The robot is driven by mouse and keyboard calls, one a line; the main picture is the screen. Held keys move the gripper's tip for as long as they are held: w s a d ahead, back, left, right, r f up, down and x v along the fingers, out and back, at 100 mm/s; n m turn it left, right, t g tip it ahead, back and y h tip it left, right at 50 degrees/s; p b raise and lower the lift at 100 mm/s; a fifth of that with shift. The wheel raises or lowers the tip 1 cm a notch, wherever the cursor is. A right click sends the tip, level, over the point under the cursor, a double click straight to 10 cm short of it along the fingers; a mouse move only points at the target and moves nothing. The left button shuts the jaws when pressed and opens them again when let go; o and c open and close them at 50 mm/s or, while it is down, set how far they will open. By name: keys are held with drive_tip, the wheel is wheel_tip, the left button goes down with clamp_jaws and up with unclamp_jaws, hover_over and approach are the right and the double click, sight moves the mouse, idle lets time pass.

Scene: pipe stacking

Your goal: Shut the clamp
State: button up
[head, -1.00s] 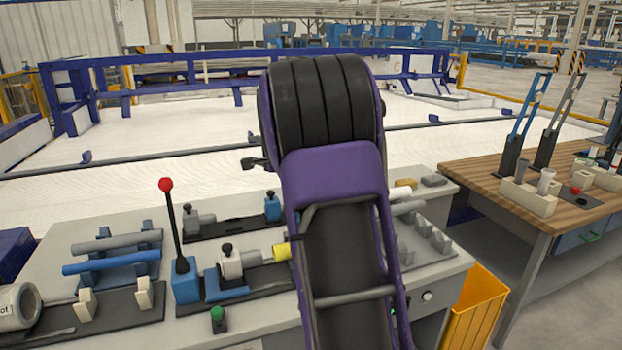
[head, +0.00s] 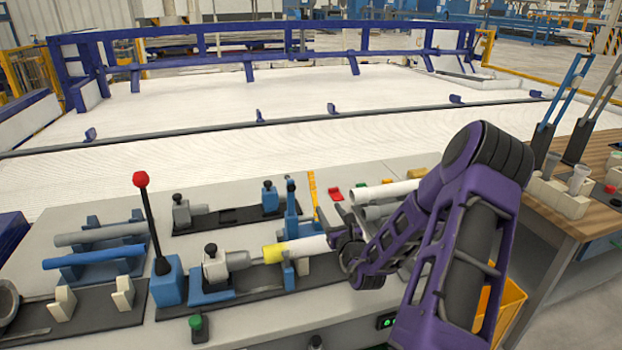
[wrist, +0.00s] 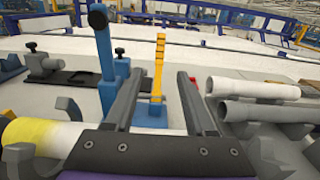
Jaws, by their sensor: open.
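The clamp is most likely the blue part with a black-knobbed lever (head: 291,212), which stands upright behind a white pipe with a yellow band (head: 300,247). In the wrist view the blue lever (wrist: 108,60) rises just left of my left finger, and the yellow and white pipe end (wrist: 35,133) lies at lower left. My gripper (head: 342,222) is to the right of the lever, by the pipe's right end. In the wrist view my gripper (wrist: 158,76) has its fingers apart with nothing held between them. Whether a finger touches the lever cannot be told.
A red-knobbed lever on a blue box (head: 166,280) stands to the left. A yellow upright strip (wrist: 158,66) shows beyond my fingers. More pipes rest on grey holders (wrist: 262,100) at right. A second fixture (head: 225,215) lies behind. A yellow bin (head: 510,300) is at lower right.

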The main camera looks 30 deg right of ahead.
sight(312, 182)
drive_tip(key=x, duration=1.7)
drive_tip(key=shift+w+d, duration=0.1)
clamp_jaws()
idle(0.9)
